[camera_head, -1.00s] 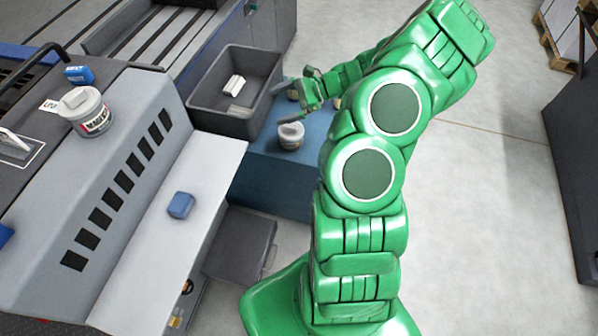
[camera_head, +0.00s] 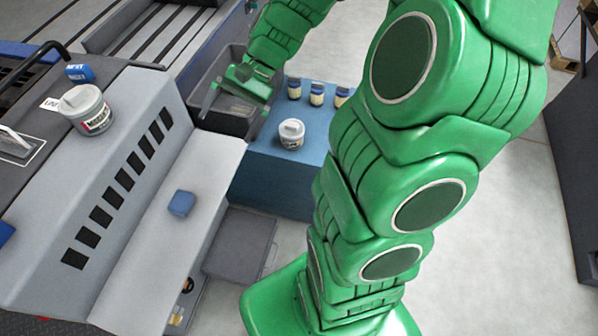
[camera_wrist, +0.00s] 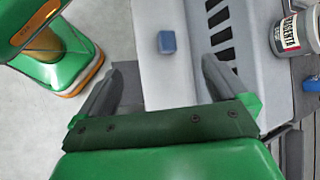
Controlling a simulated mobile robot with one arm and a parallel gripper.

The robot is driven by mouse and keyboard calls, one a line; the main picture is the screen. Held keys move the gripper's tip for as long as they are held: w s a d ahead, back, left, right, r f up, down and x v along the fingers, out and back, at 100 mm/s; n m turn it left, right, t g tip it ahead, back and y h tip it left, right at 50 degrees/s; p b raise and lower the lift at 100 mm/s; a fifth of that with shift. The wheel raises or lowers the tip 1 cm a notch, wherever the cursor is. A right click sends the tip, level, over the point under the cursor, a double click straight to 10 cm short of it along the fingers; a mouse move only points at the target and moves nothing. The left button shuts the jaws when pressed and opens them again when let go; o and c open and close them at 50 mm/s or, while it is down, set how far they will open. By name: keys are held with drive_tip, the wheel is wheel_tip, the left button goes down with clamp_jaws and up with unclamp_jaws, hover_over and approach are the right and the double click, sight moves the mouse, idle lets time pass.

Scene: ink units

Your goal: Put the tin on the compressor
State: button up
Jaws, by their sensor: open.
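A second white lidded tin (camera_head: 291,134) stands on the blue box-like unit (camera_head: 262,172). I cannot tell for certain which unit is the compressor. My gripper (camera_head: 236,106) is open and empty above the dark grey crate. Its spread fingers (camera_wrist: 162,72) show in the wrist view, apart from both tins.
Several small jars (camera_head: 317,94) stand at the back of the blue unit. The dark grey crate (camera_head: 222,122) is partly hidden by my gripper. A small blue block (camera_head: 181,203) lies on the pale sloping shelf (camera_head: 165,255). Open floor (camera_head: 490,220) lies to the right.

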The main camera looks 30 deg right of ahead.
drive_tip(key=s+d+r+n+h, duration=0.1)
drive_tip(key=s+r+n+h, duration=0.1)
drive_tip(key=s, duration=0.5)
drive_tip(key=s+d+r+n+h, duration=0.1)
drive_tip(key=s+n+h, duration=0.1)
drive_tip(key=s+h, duration=0.2)
drive_tip(key=s+d+r+n+h, duration=0.2)
drive_tip(key=s+n, duration=0.1)
drive_tip(key=s, duration=0.8)
drive_tip(key=shift+r+h, duration=0.3)
drive_tip(key=shift+h, duration=0.1)
